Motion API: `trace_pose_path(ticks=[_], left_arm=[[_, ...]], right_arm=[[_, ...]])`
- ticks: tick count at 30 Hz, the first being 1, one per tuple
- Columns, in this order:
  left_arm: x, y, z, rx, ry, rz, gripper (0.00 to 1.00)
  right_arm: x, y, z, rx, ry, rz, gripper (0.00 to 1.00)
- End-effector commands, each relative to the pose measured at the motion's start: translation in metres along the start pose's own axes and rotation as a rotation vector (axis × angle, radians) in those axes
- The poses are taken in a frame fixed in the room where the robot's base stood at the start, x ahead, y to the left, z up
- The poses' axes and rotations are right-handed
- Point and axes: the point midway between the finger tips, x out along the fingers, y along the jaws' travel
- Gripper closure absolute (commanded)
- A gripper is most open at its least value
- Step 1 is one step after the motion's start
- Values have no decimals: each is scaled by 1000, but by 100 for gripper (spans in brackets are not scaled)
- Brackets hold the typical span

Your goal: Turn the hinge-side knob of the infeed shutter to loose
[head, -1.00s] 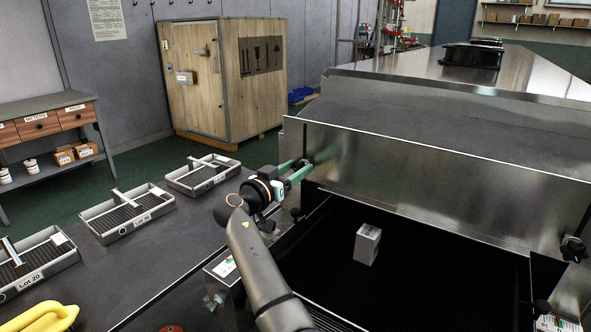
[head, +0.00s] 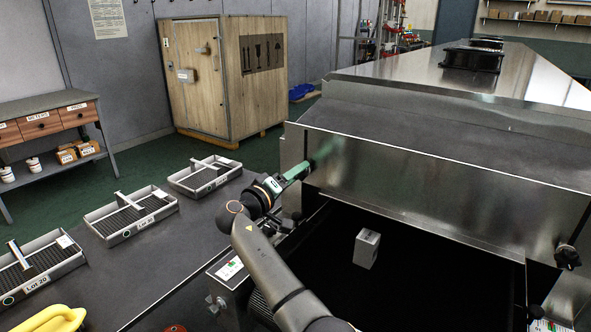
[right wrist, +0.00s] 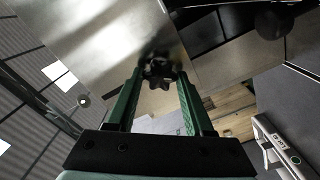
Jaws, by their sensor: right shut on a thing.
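The infeed shutter (head: 440,178) is a shiny metal panel across the front of the dryer, above a dark opening. My right gripper (head: 305,170) is at its left end in the head view, its green fingers seen nearly edge-on. In the right wrist view, a dark lobed knob (right wrist: 159,69) sits between the two green fingertips, which are shut on it. The gripper hides this knob in the head view. A second black knob (head: 567,257) is at the shutter's right end, well apart from the gripper. My left gripper is not in view.
A pale block (head: 367,248) shows in the dark opening. Several lot trays, one a mesh-bottomed tray (head: 142,232), stand on the dark table at the left. A yellow object (head: 50,320) lies at the near left corner. A wooden crate (head: 205,85) stands behind.

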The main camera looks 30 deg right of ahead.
Motion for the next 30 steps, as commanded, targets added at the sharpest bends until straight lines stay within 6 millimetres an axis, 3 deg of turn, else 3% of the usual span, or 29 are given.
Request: trace_pose_path(ticks=[16, 30], left_arm=[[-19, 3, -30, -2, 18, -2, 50], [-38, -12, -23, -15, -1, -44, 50]], right_arm=[[1, 2, -2, -521, 0, 2, 100], [1, -1, 0, -881, 0, 1, 100]])
